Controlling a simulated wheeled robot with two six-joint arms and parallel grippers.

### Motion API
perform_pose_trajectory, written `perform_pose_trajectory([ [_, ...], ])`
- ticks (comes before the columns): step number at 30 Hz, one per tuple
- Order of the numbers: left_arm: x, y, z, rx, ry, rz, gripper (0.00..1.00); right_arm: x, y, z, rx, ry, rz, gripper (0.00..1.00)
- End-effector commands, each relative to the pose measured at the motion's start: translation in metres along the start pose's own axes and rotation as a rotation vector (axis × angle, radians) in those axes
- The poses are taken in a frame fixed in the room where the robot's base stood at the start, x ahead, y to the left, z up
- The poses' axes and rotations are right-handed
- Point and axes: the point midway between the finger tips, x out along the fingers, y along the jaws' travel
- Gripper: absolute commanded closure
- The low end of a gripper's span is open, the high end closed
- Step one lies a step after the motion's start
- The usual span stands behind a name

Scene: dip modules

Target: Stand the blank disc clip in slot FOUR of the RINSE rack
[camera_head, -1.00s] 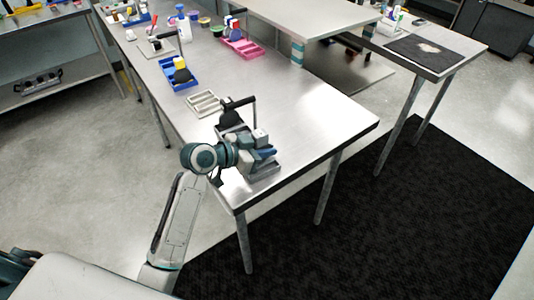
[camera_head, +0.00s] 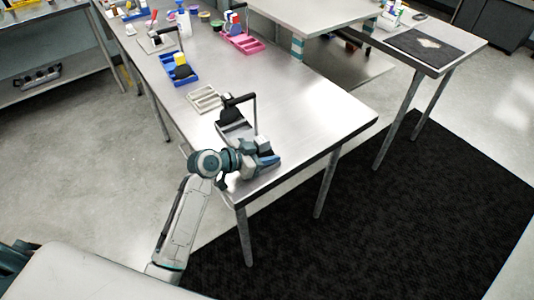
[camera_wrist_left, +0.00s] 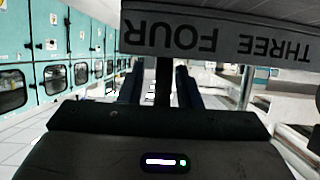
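My left gripper (camera_head: 268,158) is low over the near end of the long steel table, at a grey tray-like rack (camera_head: 262,172) that it partly hides. In the left wrist view my two dark fingers (camera_wrist_left: 160,88) stand apart. A narrow dark upright strip shows between them, with a light gap beside it; I cannot tell what it is. A grey plate lettered THREE and FOUR (camera_wrist_left: 215,38), upside down, crosses the top of that view close to the fingers. No RINSE label is readable, and I cannot make out the blank disc clip. My right gripper is out of view.
A dark rack with a tall black handle (camera_head: 240,98) stands just behind the gripper. A pale grey tray (camera_head: 204,98), a blue tray (camera_head: 181,75) and a pink tray (camera_head: 243,43) lie farther back. The table's right part is bare.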

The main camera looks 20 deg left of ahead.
Motion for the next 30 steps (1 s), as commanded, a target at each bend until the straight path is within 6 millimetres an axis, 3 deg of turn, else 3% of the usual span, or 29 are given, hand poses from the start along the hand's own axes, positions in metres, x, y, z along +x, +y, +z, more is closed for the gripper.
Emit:
perform_pose_trajectory([
  [8,-0.004,-0.001,-0.001,0.001,-0.001,-0.001,0.70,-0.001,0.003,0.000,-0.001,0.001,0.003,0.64],
  [21,-0.077,-0.001,0.001,0.006,-0.003,-0.003,0.70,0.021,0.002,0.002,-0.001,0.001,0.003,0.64],
  [30,-0.111,-0.001,-0.001,0.004,-0.002,-0.002,0.70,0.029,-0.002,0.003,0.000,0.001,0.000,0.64],
])
